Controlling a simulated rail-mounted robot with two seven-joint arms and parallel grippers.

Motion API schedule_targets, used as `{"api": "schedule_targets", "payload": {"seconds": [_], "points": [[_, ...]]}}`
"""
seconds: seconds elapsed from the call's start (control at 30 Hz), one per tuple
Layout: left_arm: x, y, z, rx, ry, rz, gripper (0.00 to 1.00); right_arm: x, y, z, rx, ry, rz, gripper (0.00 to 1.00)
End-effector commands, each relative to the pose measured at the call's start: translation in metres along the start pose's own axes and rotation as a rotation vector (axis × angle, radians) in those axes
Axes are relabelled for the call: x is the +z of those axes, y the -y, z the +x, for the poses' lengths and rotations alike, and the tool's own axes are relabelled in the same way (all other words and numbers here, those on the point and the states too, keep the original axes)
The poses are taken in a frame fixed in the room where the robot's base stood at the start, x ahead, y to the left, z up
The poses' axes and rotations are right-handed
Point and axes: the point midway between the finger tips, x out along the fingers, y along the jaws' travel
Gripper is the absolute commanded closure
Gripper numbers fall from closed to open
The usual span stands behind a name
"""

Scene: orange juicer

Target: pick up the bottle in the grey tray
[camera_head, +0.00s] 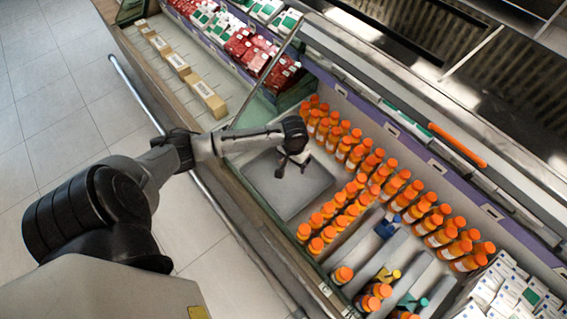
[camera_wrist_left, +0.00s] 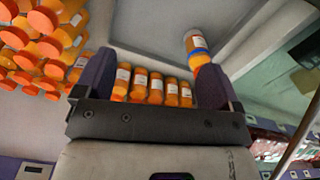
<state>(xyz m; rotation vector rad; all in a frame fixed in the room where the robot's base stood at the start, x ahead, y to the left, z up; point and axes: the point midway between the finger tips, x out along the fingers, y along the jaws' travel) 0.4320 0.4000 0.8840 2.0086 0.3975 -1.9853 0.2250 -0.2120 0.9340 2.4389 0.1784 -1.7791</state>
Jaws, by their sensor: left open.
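The grey tray (camera_head: 310,195) lies in the display case in the head view, beside the rows of orange bottles. My left gripper (camera_head: 292,164) hangs over the tray with its fingers pointing down. In the left wrist view the gripper (camera_wrist_left: 154,82) is open, with nothing held between its fingers. A single orange bottle (camera_wrist_left: 196,42) with a pale label rests on the grey tray (camera_wrist_left: 150,20) there. It is beyond the right-hand finger, which overlaps its lower end; a blue patch shows at that end. In the head view I cannot make out this bottle; the gripper covers part of the tray.
Rows of orange-capped bottles (camera_head: 372,175) stand to the right of the tray. Grey dividers (camera_head: 395,260) form lanes in front of them, with several bottles in places. Tan boxes (camera_head: 205,95) line the shelf at the upper left. A glass partition (camera_head: 262,112) stands behind the tray.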

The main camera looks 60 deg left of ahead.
Motion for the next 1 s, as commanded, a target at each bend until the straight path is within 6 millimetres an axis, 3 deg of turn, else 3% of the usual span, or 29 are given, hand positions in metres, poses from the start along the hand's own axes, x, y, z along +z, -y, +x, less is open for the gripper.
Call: {"api": "schedule_targets", "payload": {"seconds": [0.03,0.1,0.2,0.4,0.57,1.0], "points": [[-0.023,0.020,0.021,-0.016,-0.002,-0.076,0.11,0.010,-0.001,0.032,0.004,0.000,-0.002,0.57],[-0.045,0.042,0.025,-0.024,0.003,-0.177,0.11,0.015,-0.001,0.049,0.007,-0.001,-0.004,0.57],[-0.070,0.069,0.026,-0.028,0.005,-0.307,0.11,0.022,-0.002,0.069,0.011,-0.001,-0.008,0.57],[-0.099,0.108,0.021,-0.022,0.004,-0.487,0.11,0.029,-0.003,0.092,0.014,-0.002,-0.010,0.57],[-0.107,0.120,0.024,-0.016,0.006,-0.550,0.11,0.031,-0.001,0.100,0.011,-0.003,-0.007,0.57],[-0.107,0.123,0.090,-0.016,0.005,-0.559,0.11,0.036,0.003,0.118,0.002,-0.005,0.001,0.57]]}}
